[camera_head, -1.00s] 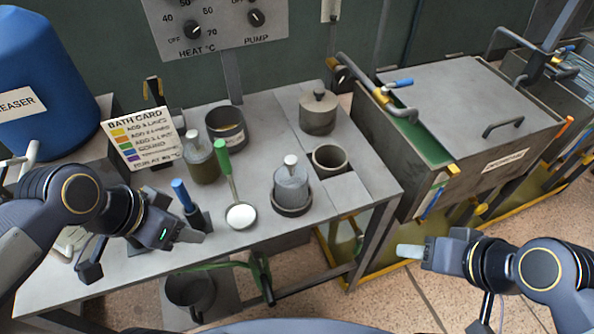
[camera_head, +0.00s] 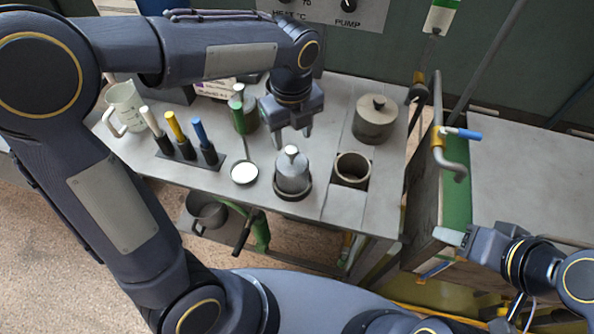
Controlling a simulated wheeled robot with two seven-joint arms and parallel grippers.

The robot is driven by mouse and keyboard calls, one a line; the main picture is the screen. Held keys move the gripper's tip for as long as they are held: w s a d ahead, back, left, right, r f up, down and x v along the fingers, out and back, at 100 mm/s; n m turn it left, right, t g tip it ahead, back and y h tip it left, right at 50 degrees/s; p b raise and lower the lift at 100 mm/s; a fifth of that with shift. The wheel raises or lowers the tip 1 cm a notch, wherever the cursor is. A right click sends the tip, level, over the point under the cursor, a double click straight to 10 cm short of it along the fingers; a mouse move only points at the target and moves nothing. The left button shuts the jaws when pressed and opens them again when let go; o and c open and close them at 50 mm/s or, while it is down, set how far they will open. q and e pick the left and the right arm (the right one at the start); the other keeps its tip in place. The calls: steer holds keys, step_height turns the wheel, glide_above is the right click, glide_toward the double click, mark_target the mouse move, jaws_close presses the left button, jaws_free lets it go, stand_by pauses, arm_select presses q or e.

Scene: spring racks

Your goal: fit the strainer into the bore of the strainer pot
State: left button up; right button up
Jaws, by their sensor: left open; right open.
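The strainer (camera_head: 292,174), a grey cylinder with a pale knob on top, stands upright in a dark round dish (camera_head: 293,194) on the bench. The strainer pot (camera_head: 353,168), an open cylinder with an empty-looking dark bore, stands just right of it, set in the bench top. My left gripper (camera_head: 292,137) points down, open and empty, just above and behind the strainer's knob in the picture; whether it is directly over the knob I cannot tell. My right gripper (camera_head: 450,237) is open and empty at the right, beside the tank, away from both.
A lidded pot (camera_head: 375,120) stands behind the strainer pot. A tank with a blue-handled valve (camera_head: 462,133) stands at the right. My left arm hides the back left.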

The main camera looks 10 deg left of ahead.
mark_target(292, 149)
arm_select(q)
steer(key=f, duration=0.4)
steer(key=f+p, duration=0.1)
steer(key=f, duration=0.1)
steer(key=shift+s+f, duration=0.25)
steer(key=shift+s, duration=0.05)
jaws_close()
